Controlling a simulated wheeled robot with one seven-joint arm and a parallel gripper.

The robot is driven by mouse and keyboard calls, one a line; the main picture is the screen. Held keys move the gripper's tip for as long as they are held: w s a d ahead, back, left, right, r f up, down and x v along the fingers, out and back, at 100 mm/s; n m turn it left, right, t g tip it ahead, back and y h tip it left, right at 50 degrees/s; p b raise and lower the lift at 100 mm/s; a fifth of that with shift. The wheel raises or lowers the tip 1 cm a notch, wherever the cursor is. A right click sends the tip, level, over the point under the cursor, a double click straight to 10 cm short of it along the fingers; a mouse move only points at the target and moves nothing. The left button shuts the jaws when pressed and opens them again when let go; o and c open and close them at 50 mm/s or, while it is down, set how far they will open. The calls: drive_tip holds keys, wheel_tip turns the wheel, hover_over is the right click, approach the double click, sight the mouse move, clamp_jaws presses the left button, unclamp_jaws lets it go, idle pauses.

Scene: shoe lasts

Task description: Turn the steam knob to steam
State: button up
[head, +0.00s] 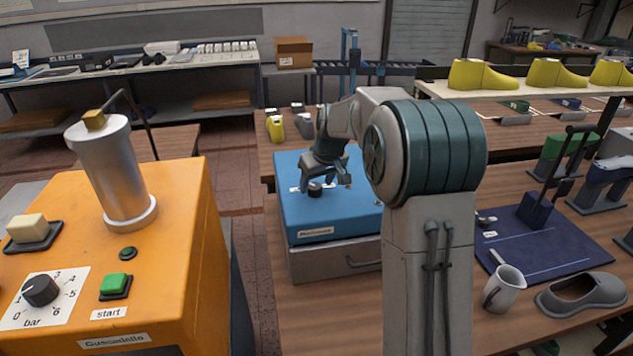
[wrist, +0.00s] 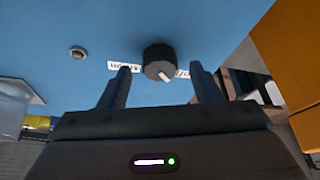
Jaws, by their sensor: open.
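The steam knob, a black round knob (head: 315,189), sits on the top of a blue box (head: 335,217). In the wrist view the knob (wrist: 159,62) shows a pale pointer mark toward the lower right, with white labels on both sides; their words are too small or covered to read fully. My gripper (head: 328,178) is above the blue box at the knob. In the wrist view my gripper (wrist: 160,82) is open, one finger on each side of the knob, with gaps between fingers and knob. I cannot tell how far the fingertips are above the panel.
An orange machine (head: 190,230) with a bar dial (head: 40,290) and green start button (head: 115,284) stands at the left. A small silver button (wrist: 77,53) is left of the knob.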

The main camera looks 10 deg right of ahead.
drive_tip(key=shift+w+a+f, duration=0.1)
drive_tip(key=shift+w+f, duration=0.15)
drive_tip(key=shift+f, duration=0.45)
drive_tip(key=c, duration=1)
